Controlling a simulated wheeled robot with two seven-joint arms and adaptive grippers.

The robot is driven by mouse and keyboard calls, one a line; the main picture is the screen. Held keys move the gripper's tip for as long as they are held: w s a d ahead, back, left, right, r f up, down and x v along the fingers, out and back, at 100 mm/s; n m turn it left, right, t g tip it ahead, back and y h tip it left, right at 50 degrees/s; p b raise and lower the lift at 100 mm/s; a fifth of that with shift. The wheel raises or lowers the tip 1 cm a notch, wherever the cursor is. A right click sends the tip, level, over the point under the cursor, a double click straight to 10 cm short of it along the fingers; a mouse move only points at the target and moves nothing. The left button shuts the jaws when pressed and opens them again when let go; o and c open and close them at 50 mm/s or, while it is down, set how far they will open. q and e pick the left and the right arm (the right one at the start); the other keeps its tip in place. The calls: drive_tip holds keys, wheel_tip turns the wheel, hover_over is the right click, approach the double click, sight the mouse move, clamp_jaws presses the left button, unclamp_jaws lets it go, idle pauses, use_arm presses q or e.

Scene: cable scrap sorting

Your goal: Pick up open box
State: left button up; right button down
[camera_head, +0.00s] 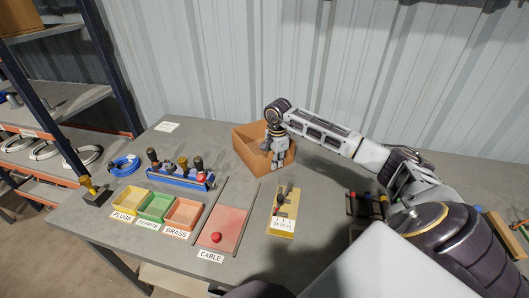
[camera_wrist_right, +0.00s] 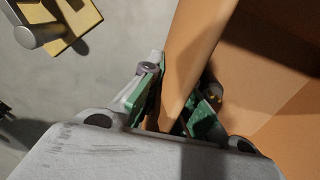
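The open box (camera_head: 252,150) is an orange-brown cardboard box at the back of the grey table. It stands upright, with its open top facing up. My right gripper (camera_head: 276,163) reaches down over its right front wall. In the right wrist view, the box wall (camera_wrist_right: 196,45) passes between the two green-padded fingers of the gripper (camera_wrist_right: 180,92), one finger outside and one inside the box. The fingers appear closed on the wall, though the contact is partly in shadow. My left gripper is out of view.
Yellow, green and orange bins (camera_head: 183,214) stand front left, beside a blue holder (camera_head: 178,177) and a red cable board (camera_head: 222,229). A yellow device (camera_head: 283,212) stands in front of the box; it also shows in the wrist view (camera_wrist_right: 75,18). The corrugated wall (camera_head: 230,60) is close behind.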

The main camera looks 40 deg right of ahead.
drive_tip(key=shift+r, duration=5)
